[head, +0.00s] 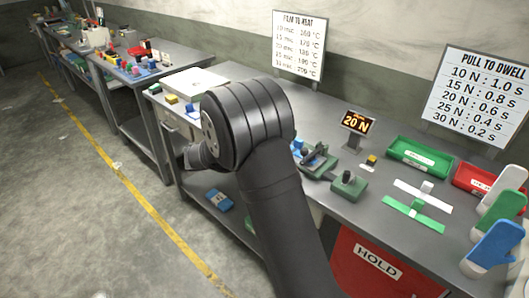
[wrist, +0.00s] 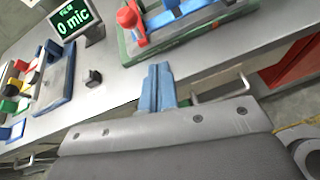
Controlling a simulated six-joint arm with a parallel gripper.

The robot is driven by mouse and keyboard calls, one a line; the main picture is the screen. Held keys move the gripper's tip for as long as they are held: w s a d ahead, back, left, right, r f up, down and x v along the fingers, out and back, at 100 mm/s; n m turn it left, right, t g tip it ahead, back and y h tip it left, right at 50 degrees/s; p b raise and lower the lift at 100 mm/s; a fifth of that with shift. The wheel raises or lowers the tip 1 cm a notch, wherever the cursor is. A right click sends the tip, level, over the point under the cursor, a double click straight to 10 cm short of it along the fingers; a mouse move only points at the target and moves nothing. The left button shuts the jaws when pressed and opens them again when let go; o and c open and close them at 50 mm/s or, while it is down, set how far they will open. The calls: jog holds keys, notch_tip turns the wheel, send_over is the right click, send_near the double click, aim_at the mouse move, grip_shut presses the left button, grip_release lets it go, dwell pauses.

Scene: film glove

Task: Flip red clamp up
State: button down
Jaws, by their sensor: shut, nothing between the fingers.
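In the wrist view a red clamp (wrist: 130,20) with a rounded red knob stands at the left end of a green-and-blue fixture (wrist: 190,28), at the top of the picture. Its upper end is close to the picture edge, so its full tilt is hard to tell. My gripper (wrist: 158,70) shows as two blue fingers pressed together, empty. It is below the fixture in the picture, near the bench's front edge, and appears apart from the clamp. In the head view my dark arm covers this part of the bench, and the red clamp is not visible.
A display reading 0 mic (wrist: 75,18) stands left of the fixture. A small dark block (wrist: 92,78) and a blue tray (wrist: 52,82) lie on the bench. A drawer handle (wrist: 222,90) sticks out below the bench edge. A 20 N display (head: 357,123) stands farther right.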

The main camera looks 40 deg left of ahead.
jog(key=s+n, duration=0.1)
jog(key=s+a+f+n+t+y, duration=0.1)
jog(key=shift+a+n, duration=0.2)
jog(key=shift+n, duration=0.1)
jog(key=shift+w+f, duration=0.1)
jog(key=x, duration=0.9)
jog(key=shift+w+a, duration=0.1)
jog(key=shift+w, duration=0.3)
